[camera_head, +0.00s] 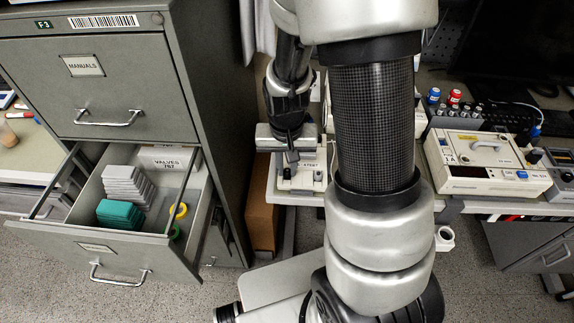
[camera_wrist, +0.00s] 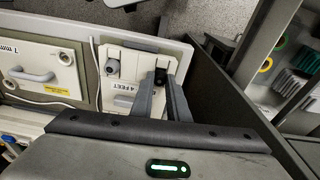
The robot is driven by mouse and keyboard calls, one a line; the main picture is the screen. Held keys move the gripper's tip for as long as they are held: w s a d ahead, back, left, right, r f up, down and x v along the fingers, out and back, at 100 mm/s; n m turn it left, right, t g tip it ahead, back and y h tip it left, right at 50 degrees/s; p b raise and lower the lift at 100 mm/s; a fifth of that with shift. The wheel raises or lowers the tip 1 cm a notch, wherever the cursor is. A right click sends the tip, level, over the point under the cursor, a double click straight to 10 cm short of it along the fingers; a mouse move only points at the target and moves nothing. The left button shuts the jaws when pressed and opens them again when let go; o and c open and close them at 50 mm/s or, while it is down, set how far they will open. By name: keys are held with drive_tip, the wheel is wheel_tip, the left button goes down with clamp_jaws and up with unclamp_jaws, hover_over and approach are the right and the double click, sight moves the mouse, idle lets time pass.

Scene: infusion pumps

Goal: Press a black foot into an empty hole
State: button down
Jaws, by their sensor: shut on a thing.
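My gripper (camera_head: 291,160) points down over a small white unit (camera_head: 301,182) on the bench in the head view. In the wrist view the unit is a white panel (camera_wrist: 133,68) with a "4 FEET" label (camera_wrist: 123,104). My gripper's two fingers (camera_wrist: 161,76) are close together over the panel's right part. They are shut on a small black foot (camera_wrist: 160,74), which shows between the tips.
A grey filing cabinet (camera_head: 221,75) stands close on the left. Its open drawer (camera_head: 92,239) holds grey and green stacks and a "VALVES" box (camera_head: 166,158). A white panel with a handle (camera_wrist: 45,66) adjoins on the left.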

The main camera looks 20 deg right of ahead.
idle(0.3)
drive_tip(key=c, duration=1.6)
unclamp_jaws()
drive_tip(key=shift+c, duration=0.2)
wheel_tip(320, 180, up, 7)
drive_tip(key=p, duration=0.5)
